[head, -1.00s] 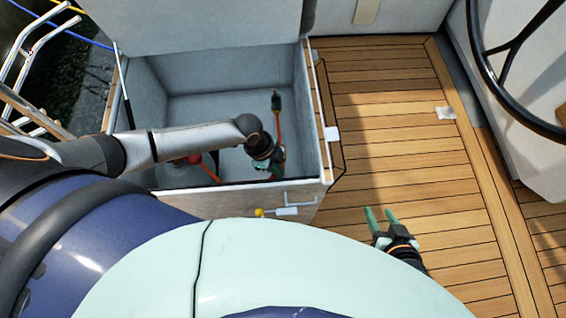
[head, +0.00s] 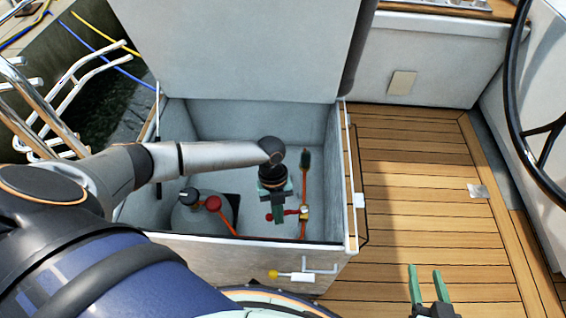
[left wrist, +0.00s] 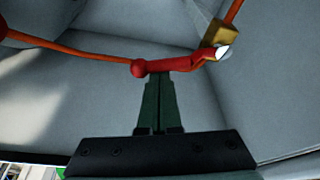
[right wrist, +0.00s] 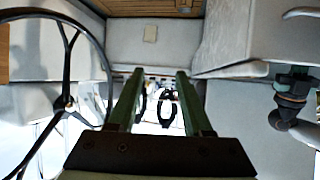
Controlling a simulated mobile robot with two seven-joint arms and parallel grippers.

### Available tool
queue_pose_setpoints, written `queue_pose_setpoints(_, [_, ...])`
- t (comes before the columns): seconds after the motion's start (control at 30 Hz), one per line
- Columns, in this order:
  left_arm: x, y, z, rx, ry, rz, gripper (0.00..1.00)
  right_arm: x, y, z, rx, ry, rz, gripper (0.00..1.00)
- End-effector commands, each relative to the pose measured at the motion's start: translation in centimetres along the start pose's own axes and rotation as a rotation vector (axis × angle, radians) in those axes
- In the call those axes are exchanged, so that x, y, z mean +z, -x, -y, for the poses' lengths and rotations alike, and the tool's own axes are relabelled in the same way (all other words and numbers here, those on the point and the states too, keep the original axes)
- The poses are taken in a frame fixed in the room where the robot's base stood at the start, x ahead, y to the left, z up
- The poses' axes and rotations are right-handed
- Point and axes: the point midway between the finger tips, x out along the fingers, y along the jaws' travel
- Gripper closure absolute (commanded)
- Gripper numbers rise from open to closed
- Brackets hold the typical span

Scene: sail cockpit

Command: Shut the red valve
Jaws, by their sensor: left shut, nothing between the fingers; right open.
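The red valve's lever (head: 290,213) is inside the open locker. It juts left from a brass body (head: 304,212) on an upright orange hose, roughly across the hose's line. In the left wrist view the red lever (left wrist: 175,66) runs from a round red end to the brass body (left wrist: 221,35). My left gripper (head: 278,215) points down into the locker, shut and empty. Its fingertips (left wrist: 154,78) are right at the lever near its round end; whether they touch I cannot tell. My right gripper (head: 427,272) is open and empty above the teak floor.
A grey bottle (head: 188,220) with a red regulator (head: 213,203) stands left in the locker. The locker's front wall (head: 230,256) and raised lid (head: 240,50) bound the space. A yellow-tipped latch (head: 273,274) sits in front. The teak floor (head: 420,180) is clear; a steering wheel (head: 520,110) is at right.

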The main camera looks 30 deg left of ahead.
Motion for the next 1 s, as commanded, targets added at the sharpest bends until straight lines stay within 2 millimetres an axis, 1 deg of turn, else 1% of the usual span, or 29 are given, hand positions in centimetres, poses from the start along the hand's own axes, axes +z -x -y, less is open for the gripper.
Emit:
queue_pose_setpoints(0.1, [0.8,0.1,0.0,0.027,-0.089,0.001,1.0,-3.1,-0.1,-0.4,0.009,0.033,-0.124,0.5])
queue_pose_setpoints(0.2, [1.3,0.3,0.0,0.049,-0.158,0.001,1.0,-5.1,0.1,-0.6,0.015,0.055,-0.2,0.5])
queue_pose_setpoints(0.3, [1.8,0.5,0.0,0.068,-0.215,0.001,1.0,-6.6,0.4,-0.7,0.018,0.07,-0.257,0.5])
queue_pose_setpoints(0.4, [2.1,0.6,-0.1,0.067,-0.212,0.001,1.0,-7.6,0.6,-0.8,0.02,0.081,-0.296,0.5])
queue_pose_setpoints(0.63, [2.5,0.8,0.0,0.066,-0.211,0.0,1.0,-8.9,0.9,-0.8,0.023,0.095,-0.347,0.5])
queue_pose_setpoints(1.0, [2.6,0.9,0.0,0.066,-0.21,0.0,1.0,-9.2,1.0,-0.8,0.024,0.097,-0.357,0.5])
